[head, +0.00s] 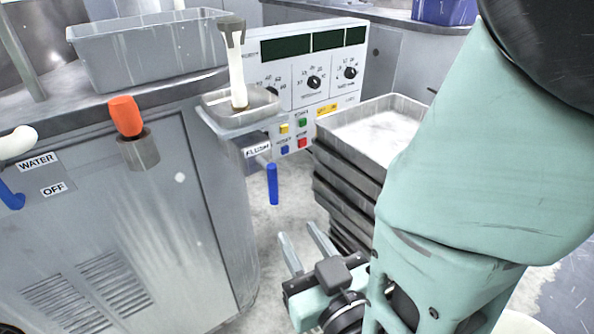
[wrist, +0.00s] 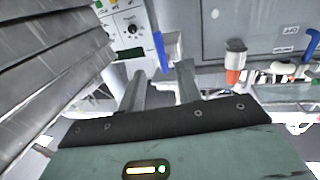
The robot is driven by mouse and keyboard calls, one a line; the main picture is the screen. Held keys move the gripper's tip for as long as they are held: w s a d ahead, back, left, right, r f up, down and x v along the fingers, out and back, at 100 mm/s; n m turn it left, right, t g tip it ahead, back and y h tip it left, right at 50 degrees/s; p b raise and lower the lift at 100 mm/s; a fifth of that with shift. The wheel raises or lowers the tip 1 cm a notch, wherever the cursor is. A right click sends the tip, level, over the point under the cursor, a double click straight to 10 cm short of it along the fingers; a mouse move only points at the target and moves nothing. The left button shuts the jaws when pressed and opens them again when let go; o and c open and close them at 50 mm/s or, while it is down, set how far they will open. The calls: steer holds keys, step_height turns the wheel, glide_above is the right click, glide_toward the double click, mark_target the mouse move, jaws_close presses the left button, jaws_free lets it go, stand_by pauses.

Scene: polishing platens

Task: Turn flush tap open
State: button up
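The flush tap's blue lever (head: 272,184) hangs straight down below the FLUSH label (head: 257,149), on the side of the grey cabinet. In the wrist view the blue lever (wrist: 161,52) shows ahead of the fingers, roughly in line with the gap between them. My gripper (head: 298,232) is open and empty, below and to the right of the lever in the head view. In the wrist view both fingers of my gripper (wrist: 161,70) stand apart, with nothing between them. No contact with the lever shows.
A stack of metal trays (head: 345,192) stands close to my gripper; it fills the left of the wrist view (wrist: 50,65). A control panel (head: 308,80) is behind. A WATER tap with a blue handle (head: 11,196) and an orange-handled part (head: 126,117) are at left.

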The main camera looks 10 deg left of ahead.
mark_target(275, 194)
steer(key=b+x, duration=0.5)
steer(key=x, duration=0.5)
steer(key=shift+w+a+b, duration=0.15)
steer(key=shift+w+b, duration=0.1)
steer(key=shift+b, duration=0.15)
steer(key=shift+x, duration=0.8)
jaws_close()
